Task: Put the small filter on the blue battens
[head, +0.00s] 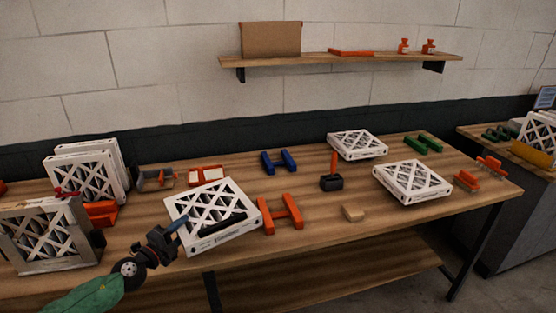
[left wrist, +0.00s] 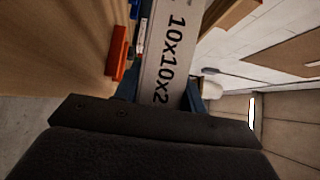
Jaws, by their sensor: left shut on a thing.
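My left gripper (head: 182,228) is shut on the near-left edge of a white lattice-faced filter (head: 207,203). In the left wrist view the side of this filter (left wrist: 165,55) shows between the fingers, printed "10x10x2", with the last part cut off. The filter appears tilted over the front of the table; its exact height is hard to tell. A dark bar lies across its near face. The blue battens (head: 279,162) stand bare on the table, behind and right of the held filter. My right gripper is not in view.
Orange battens (head: 281,214) are close right of the held filter. Two filters (head: 357,145) (head: 411,182) lie farther right. Upright filters (head: 85,172) stand left.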

